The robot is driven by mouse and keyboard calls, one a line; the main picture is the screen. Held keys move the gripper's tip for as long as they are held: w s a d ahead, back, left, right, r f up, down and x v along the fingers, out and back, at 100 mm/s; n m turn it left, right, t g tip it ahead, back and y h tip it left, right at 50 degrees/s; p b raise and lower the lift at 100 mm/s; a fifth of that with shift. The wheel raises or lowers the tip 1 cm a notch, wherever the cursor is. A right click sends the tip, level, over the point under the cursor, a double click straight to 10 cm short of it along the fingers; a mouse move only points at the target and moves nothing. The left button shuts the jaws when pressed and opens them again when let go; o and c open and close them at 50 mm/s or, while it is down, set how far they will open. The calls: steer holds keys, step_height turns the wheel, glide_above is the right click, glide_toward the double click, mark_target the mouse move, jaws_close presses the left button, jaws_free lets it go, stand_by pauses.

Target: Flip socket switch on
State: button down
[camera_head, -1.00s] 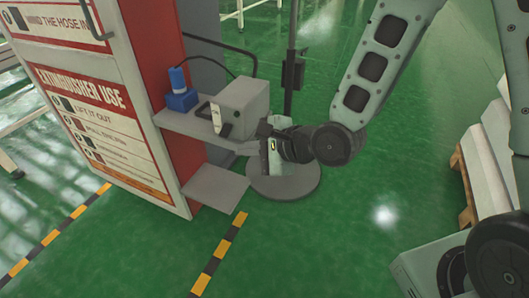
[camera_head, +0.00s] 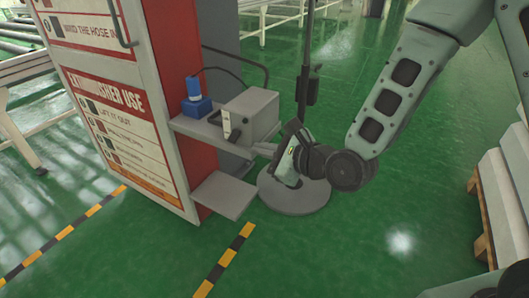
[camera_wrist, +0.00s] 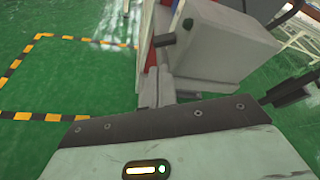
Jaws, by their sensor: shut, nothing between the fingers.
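A grey box (camera_head: 255,112), seemingly the socket unit, stands on a shelf of the red and white cabinet. A small dark lever (camera_head: 236,135) and a pale plate (camera_head: 226,122) show on its front. The box fills the upper middle of the wrist view (camera_wrist: 222,45), with a dark stub (camera_wrist: 165,41) sticking out from its left side. My gripper (camera_head: 258,149) is shut and empty, just right of and below the box's front in the head view. Its grey fingers (camera_wrist: 158,88) point toward the box in the wrist view. Whether they touch it, I cannot tell. The switch's position is unclear.
A blue plug-like piece (camera_head: 196,103) with a cable stands left of the box. The cabinet (camera_head: 125,90) and a lower flap (camera_head: 224,195) are close by. A pole on a round base (camera_head: 294,196) stands behind my gripper. Green floor is free in front.

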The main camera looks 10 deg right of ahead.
mark_target(238, 135)
steer(key=x, duration=0.7)
steer(key=shift+b, duration=0.3)
steer(key=shift+s+r+m+p, duration=0.1)
steer(key=shift+r+m+p, duration=0.25)
steer(key=shift+p, duration=0.5)
steer(key=m+p, duration=0.1)
steer(key=p, duration=0.1)
steer(key=r+m+g+p, duration=0.1)
steer(key=p, duration=0.1)
steer(key=shift+s+a+y, duration=0.1)
steer(key=shift+s+y, duration=0.05)
steer(key=shift+y, duration=0.25)
steer(key=m+p, duration=0.1)
steer(key=m+g+p, duration=0.1)
steer(key=p, duration=0.1)
steer(key=shift+s+a+r+y, duration=0.1)
steer(key=shift+r+y, duration=0.2)
steer(key=shift+s+a+f+b, duration=0.1)
steer(key=shift+a+f+b, duration=0.05)
steer(key=shift+f+b, duration=0.15)
steer(key=shift+r, duration=0.2)
steer(key=shift+r+p, duration=0.7)
steer(key=shift+p, duration=0.05)
steer(key=shift+r, duration=0.1)
